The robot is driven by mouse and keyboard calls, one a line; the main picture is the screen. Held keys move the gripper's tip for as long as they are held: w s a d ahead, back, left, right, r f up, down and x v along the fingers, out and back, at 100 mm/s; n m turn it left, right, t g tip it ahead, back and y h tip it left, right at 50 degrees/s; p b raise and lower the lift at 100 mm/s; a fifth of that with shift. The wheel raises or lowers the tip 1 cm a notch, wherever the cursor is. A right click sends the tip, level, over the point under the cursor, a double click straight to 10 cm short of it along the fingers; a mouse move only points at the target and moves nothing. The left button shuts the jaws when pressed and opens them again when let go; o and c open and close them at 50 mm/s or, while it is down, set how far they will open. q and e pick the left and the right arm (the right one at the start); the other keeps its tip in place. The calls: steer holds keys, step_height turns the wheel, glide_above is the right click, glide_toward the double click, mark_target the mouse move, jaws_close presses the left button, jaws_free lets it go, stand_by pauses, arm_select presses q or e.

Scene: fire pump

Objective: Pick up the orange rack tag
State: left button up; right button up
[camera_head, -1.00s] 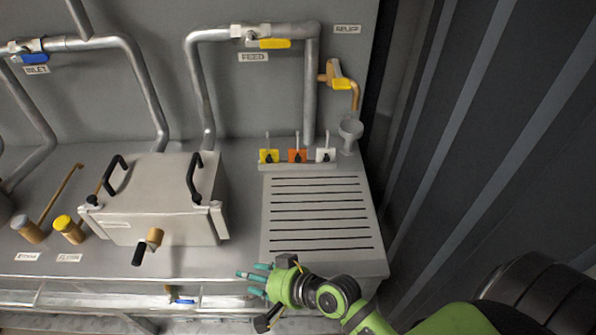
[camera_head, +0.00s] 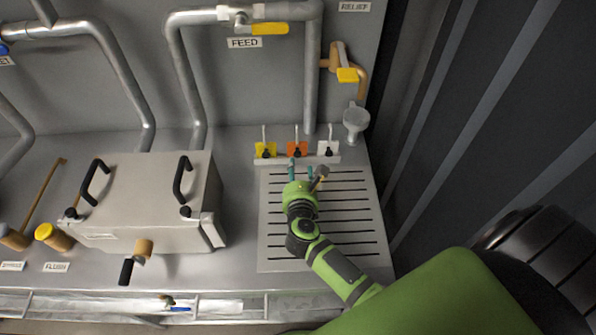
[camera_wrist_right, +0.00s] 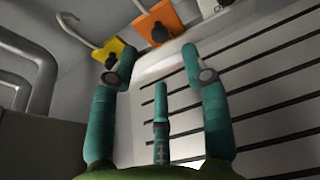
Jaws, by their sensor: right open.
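The orange rack tag (camera_head: 297,148) hangs on a hook in the middle of the small rack, between a yellow tag (camera_head: 265,149) and a white tag (camera_head: 328,148). My right gripper (camera_head: 300,168) is over the slotted panel, just in front of the orange tag, with its fingers pointing at the rack. In the right wrist view the orange tag (camera_wrist_right: 158,20) is beyond the spread teal fingers (camera_wrist_right: 155,70), and nothing is between them. A gap separates the fingertips from the tag. My left gripper does not show.
The slotted panel (camera_head: 345,215) lies under my right arm. A silver box with black handles (camera_head: 145,195) stands to the left. A grey funnel (camera_head: 355,120) is right of the rack. The FEED pipe with its yellow handle (camera_head: 270,29) runs behind.

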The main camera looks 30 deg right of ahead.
mark_target(297, 155)
steer(key=b+x, duration=0.2)
steer(key=x, duration=0.4)
steer(key=shift+f, duration=0.15)
steer(key=shift+w+d+f+b, duration=0.1)
steer(key=shift+w+d+b, duration=0.15)
steer(key=shift+w+b, duration=0.2)
steer(key=shift+w+d, duration=0.15)
steer(key=shift+w, duration=0.15)
steer(key=c, duration=0.9)
steer(key=shift+r+p, duration=2.25)
steer(key=shift+p, duration=0.05)
